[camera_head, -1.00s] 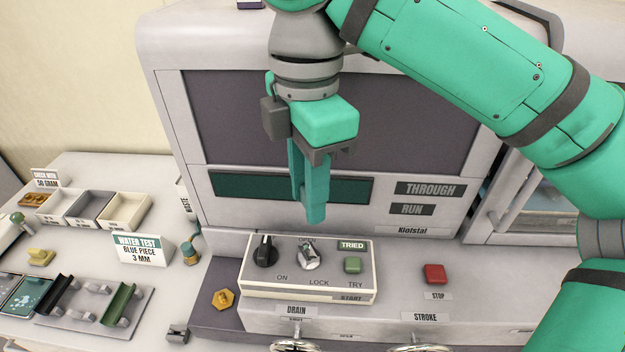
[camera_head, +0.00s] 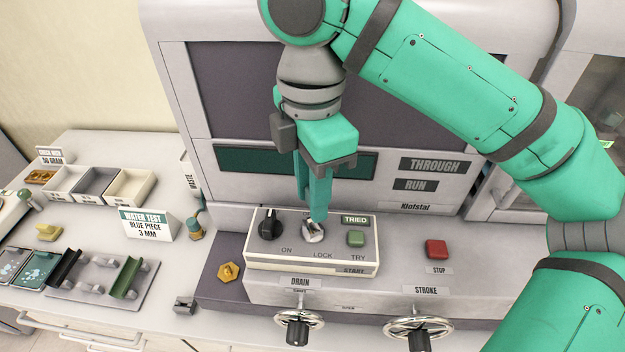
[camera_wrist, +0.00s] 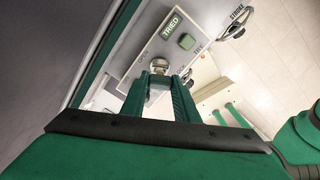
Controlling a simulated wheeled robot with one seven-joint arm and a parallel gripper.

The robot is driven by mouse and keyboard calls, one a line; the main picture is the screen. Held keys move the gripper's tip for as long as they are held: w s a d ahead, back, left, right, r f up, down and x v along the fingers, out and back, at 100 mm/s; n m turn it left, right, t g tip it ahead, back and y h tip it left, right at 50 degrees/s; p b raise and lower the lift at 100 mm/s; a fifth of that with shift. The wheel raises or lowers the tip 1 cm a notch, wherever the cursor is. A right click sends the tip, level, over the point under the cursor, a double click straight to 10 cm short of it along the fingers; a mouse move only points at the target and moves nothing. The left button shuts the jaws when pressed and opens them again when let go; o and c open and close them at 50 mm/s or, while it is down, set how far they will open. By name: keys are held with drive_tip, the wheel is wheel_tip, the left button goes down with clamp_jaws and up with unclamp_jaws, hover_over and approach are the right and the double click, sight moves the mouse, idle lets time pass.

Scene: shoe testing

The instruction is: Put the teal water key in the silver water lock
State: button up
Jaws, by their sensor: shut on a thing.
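The silver water lock (camera_head: 314,236) is on the control box, between the black knob and the green button. It also shows in the wrist view (camera_wrist: 159,65), just beyond my fingertips. My gripper (camera_head: 318,216) points down, with its fingertips right at the top of the lock. In the wrist view my gripper (camera_wrist: 158,82) is shut on the teal water key, which is mostly hidden between the similarly coloured fingers. I cannot tell whether the key is inside the lock or only over it.
The control box (camera_head: 262,258) has a black knob (camera_head: 270,224) to the left of the lock and a green button (camera_head: 356,238) to the right. A red stop button (camera_head: 436,249) is farther right. A brass hex piece (camera_head: 229,271) lies to the left. Handwheels (camera_head: 418,326) stand in front.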

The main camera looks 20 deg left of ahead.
drive_tip(key=shift+f, duration=0.4)
drive_tip(key=shift+f, duration=1.6)
idle(1.4)
drive_tip(key=o, duration=1.1)
